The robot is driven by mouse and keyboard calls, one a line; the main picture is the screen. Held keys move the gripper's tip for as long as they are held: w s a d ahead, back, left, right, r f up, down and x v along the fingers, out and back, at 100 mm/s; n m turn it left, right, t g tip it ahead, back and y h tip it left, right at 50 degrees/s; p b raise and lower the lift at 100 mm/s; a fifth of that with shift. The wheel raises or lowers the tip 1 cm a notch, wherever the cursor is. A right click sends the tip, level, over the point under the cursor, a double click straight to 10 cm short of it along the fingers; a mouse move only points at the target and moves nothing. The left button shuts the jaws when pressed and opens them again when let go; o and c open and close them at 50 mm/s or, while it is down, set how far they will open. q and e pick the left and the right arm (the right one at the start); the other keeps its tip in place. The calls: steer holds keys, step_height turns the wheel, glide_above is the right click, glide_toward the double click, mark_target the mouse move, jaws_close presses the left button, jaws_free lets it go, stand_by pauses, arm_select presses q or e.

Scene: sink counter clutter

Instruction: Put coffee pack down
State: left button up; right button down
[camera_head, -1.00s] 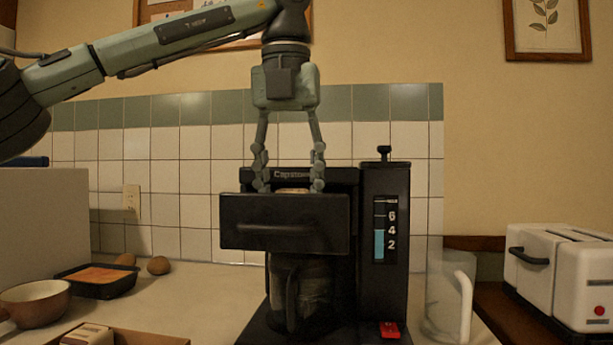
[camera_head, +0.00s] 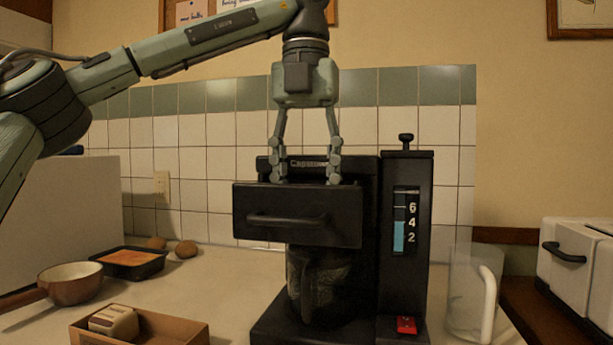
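My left gripper (camera_head: 307,178) points down over the pulled-out black filter drawer (camera_head: 298,216) of the coffee maker (camera_head: 405,190). Its two fingers stand apart, with the tips at or just behind the drawer's top edge. No coffee pack shows clearly between the fingers; the drawer front hides what lies inside. A dark glass pot (camera_head: 318,287) stands below the drawer. My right gripper is out of view.
A box (camera_head: 165,325) holding a small beige packet-like thing (camera_head: 114,322) is at front left. Behind it are a brown pan (camera_head: 72,285) and a black tray (camera_head: 128,264). A clear pitcher (camera_head: 470,295) and a white toaster (camera_head: 580,262) stand at right.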

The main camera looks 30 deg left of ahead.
arm_select(q)
steer(key=o, duration=0.9)
steer(key=shift+o, duration=0.2)
steer(key=shift+r, duration=3.9)
